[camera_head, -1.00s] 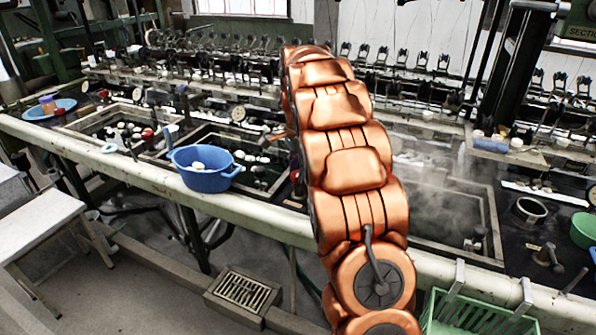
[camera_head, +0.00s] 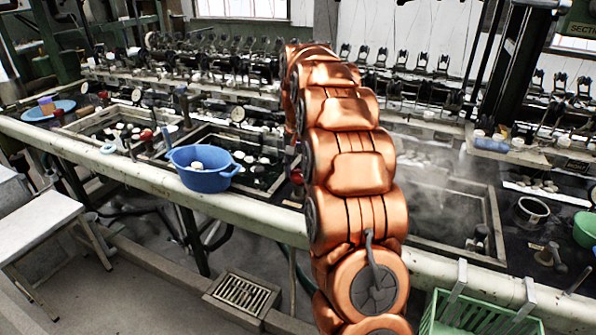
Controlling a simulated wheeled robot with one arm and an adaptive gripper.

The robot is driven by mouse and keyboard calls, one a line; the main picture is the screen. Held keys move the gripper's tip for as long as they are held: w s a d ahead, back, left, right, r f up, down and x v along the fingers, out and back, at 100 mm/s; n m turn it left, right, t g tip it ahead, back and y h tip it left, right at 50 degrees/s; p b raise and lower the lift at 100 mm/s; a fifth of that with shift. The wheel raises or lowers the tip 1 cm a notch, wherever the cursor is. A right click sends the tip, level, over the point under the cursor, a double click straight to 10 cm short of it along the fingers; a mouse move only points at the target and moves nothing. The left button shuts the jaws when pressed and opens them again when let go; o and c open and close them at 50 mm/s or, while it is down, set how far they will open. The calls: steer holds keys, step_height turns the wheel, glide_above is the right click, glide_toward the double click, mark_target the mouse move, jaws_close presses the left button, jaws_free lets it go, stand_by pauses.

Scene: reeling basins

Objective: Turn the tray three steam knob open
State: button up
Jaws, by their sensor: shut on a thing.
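My copper-coloured arm (camera_head: 350,160) rises through the middle of the view and reaches away over the basins. Its far end and my gripper are hidden behind its own links. A small red and dark part (camera_head: 296,177) shows at the arm's left edge, beside the middle basin; it may be a steam knob, but I cannot tell how it is turned. Another red knob (camera_head: 147,135) stands between the left and middle basins. The steaming right basin (camera_head: 455,246) is partly covered by the arm.
A blue tub (camera_head: 203,180) with white cocoons sits on the bench's front rail (camera_head: 125,170). A green crate (camera_head: 470,318) hangs at the front right. A metal pot (camera_head: 530,211) and a green bowl (camera_head: 584,230) stand right. A white stool (camera_head: 35,225) is at left.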

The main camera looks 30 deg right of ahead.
mark_target(298, 174)
steer(key=n, duration=0.5)
steer(key=shift+n, duration=0.3)
stand_by(0.4)
steer(key=o, duration=1.1)
steer(key=shift+o, duration=0.2)
steer(key=shift+r, duration=0.1)
step_height(298, 174, up, 7)
steer(key=shift+f, duration=0.15)
steer(key=shift+r, duration=0.3)
steer(key=shift+s+a+r, duration=0.1)
